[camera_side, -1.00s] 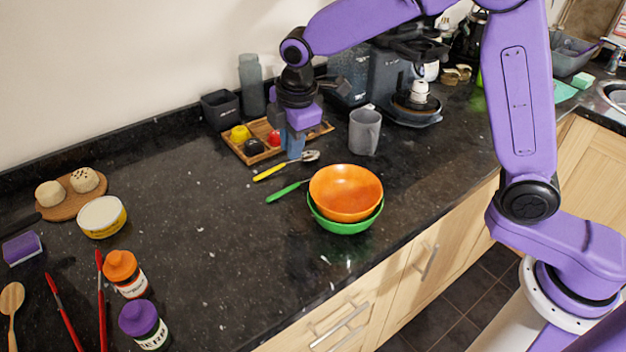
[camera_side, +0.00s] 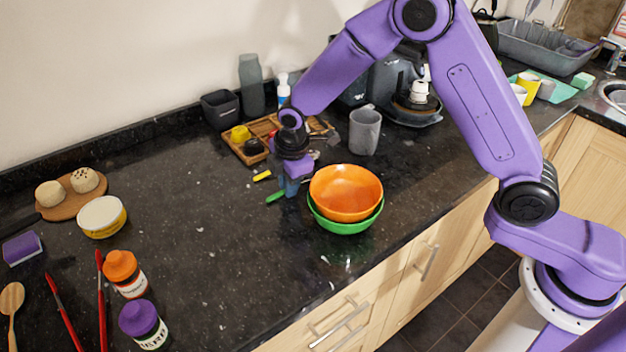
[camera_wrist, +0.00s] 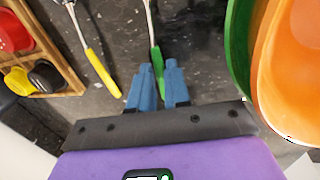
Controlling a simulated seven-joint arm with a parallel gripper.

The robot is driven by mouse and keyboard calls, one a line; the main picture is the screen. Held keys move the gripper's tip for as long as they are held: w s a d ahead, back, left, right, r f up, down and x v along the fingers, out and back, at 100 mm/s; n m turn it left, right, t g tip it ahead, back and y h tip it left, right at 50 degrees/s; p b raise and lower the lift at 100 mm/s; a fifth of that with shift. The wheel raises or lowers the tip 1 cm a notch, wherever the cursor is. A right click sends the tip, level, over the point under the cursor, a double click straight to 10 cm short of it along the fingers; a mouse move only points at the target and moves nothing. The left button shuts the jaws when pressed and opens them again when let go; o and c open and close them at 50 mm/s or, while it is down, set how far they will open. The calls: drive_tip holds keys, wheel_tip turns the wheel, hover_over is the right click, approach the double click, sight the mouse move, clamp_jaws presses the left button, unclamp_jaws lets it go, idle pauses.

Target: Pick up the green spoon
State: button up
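The green spoon (camera_wrist: 155,55) lies on the dark counter between the yellow-handled spoon and the bowls. In the side view, its green handle end (camera_side: 274,197) shows left of my gripper (camera_side: 292,190), which hides much of the rest. In the wrist view, my gripper's two blue fingertips (camera_wrist: 159,72) are close together, one on each side of the green handle. The gap between them is narrow. I cannot tell whether they press on the handle. The spoon appears to be still at counter level.
An orange bowl (camera_side: 346,190) sits in a green bowl (camera_side: 345,227) just right of my gripper. A yellow-handled spoon (camera_wrist: 102,70) lies left in the wrist view. A wooden tray (camera_side: 250,158) and a grey mug (camera_side: 365,133) stand behind. The counter's left middle is clear.

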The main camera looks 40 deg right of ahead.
drive_tip(key=shift+f, duration=0.1)
clamp_jaws()
